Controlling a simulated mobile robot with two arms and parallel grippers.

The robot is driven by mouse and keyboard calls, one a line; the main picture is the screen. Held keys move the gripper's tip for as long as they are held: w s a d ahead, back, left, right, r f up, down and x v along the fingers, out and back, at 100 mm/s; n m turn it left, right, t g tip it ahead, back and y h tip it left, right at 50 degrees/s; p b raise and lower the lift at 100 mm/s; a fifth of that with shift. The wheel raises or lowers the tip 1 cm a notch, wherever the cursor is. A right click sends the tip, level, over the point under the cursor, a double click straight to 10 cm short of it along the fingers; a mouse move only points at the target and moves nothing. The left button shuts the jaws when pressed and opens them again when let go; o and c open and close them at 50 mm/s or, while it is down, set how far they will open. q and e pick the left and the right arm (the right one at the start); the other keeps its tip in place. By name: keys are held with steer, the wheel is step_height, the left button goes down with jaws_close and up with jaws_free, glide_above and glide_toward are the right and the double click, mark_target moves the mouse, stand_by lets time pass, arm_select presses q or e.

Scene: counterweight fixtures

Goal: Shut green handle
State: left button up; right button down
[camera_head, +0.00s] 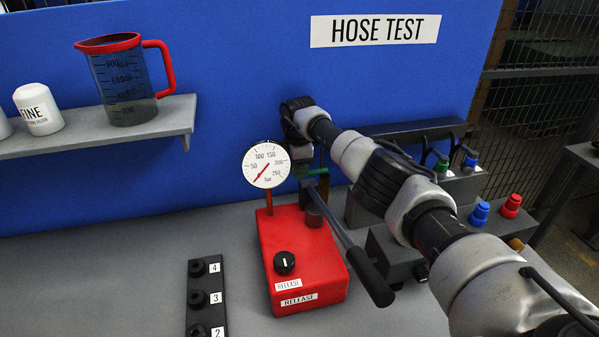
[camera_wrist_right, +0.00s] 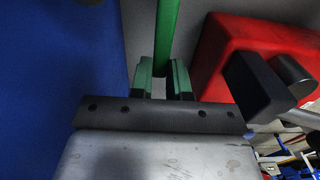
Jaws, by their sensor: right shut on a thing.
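The green handle (camera_wrist_right: 167,40) is a slim green bar that runs up from between my right gripper's fingers in the right wrist view. My right gripper (camera_wrist_right: 161,78) is shut on it, one finger on each side. In the head view the right gripper (camera_head: 304,167) is behind the red pump box, just right of the gauge. A small piece of green (camera_head: 311,172) shows there, and my arm and the pump parts hide most of the handle. What the handle is fixed to is not visible. My left gripper is not in view.
A red pump box (camera_head: 303,262) with a round gauge (camera_head: 266,165) and a black-gripped lever (camera_head: 371,277) stands close by. A numbered black strip (camera_head: 206,298) lies left. Fittings with blue (camera_head: 479,213) and red (camera_head: 511,206) caps stand right. A blue panel (camera_head: 230,60) rises behind.

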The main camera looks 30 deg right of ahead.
steer(key=shift+w+r, duration=0.1)
steer(key=shift+r, duration=0.05)
steer(key=c, duration=1.1)
jaws_free()
step_height(320, 180, up, 11)
steer(key=shift+f+b, duration=0.15)
steer(key=shift+b, duration=0.8)
